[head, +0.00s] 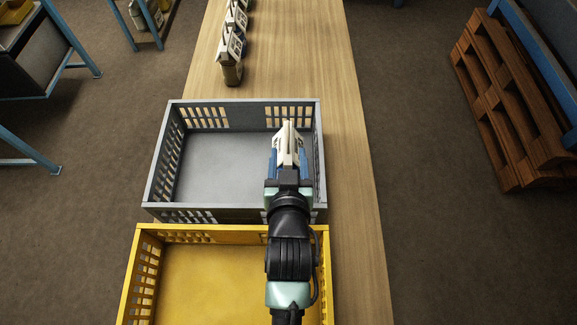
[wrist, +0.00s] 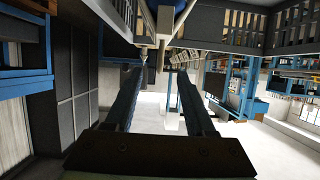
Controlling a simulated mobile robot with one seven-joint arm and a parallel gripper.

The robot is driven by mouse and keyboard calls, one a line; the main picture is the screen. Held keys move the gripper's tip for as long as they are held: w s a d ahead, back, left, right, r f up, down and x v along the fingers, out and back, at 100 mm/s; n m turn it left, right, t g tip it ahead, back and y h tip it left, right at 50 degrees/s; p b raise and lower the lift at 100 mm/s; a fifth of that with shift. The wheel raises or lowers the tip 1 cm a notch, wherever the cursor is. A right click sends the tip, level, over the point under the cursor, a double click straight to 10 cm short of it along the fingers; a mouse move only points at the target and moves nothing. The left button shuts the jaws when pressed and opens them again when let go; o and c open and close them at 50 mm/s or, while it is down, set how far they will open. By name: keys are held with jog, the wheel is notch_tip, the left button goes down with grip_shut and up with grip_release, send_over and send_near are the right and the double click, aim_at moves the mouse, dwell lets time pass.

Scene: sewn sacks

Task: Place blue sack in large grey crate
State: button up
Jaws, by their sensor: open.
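A small dark blue patch shows at the top edge of the wrist view, beyond the fingertips. I cannot tell whether it is the blue sack. In the head view the arm and gripper hide part of the crate's right side. The visible crate floor is bare, and no plainly blue sack shows on it.
A yellow crate (head: 228,236) stands at the near side of the grey crate. Several sacks stand in a row at the far end of the wooden table (head: 290,50), the nearest brown and white (head: 231,68). Bare table lies between them and the grey crate. A wooden pallet (head: 505,110) is at right.

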jog(key=w+r+t, duration=0.3)
jog(key=r+t, duration=0.4)
jog(key=r, duration=2.6)
jog(key=s+r+t, duration=0.3)
jog(key=s+r, duration=0.2)
jog(key=r, duration=0.7)
jog(key=s+r+t, duration=0.3)
jog(key=s+r, duration=0.2)
jog(key=r, duration=0.7)
jog(key=shift+s+t, duration=0.15)
jog(key=shift+t, duration=0.25)
